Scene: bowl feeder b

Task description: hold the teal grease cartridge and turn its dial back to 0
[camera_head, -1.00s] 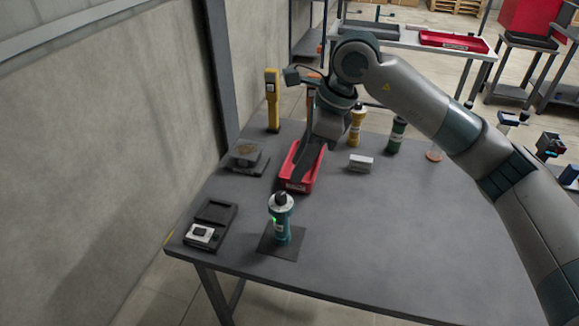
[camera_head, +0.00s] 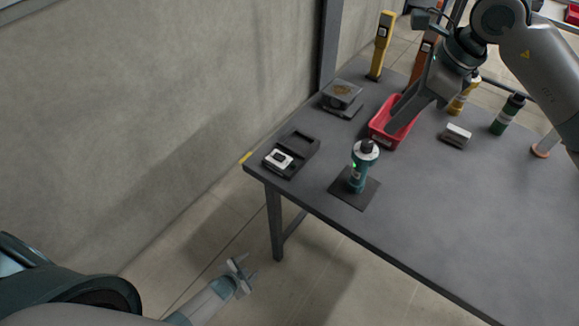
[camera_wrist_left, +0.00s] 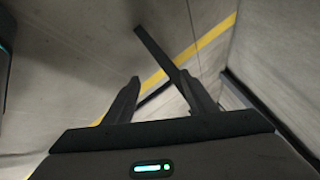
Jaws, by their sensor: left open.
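The teal grease cartridge (camera_head: 357,172) stands upright on a dark square mat (camera_head: 343,196) near the table's front left corner. It has a light collar and a dark dial (camera_head: 367,146) on top; the dial's reading is too small to tell. My left gripper (camera_head: 240,266) is open and empty, over the floor off the table's front left, well apart from the cartridge. Its open fingers also show in the left wrist view (camera_wrist_left: 160,92). My right gripper (camera_head: 393,120) is at the red tray, behind and right of the cartridge; I cannot tell whether it is open.
A black case (camera_head: 292,155) and a grey block-shaped device (camera_head: 343,92) lie on the table's left side. The front right of the table is clear.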

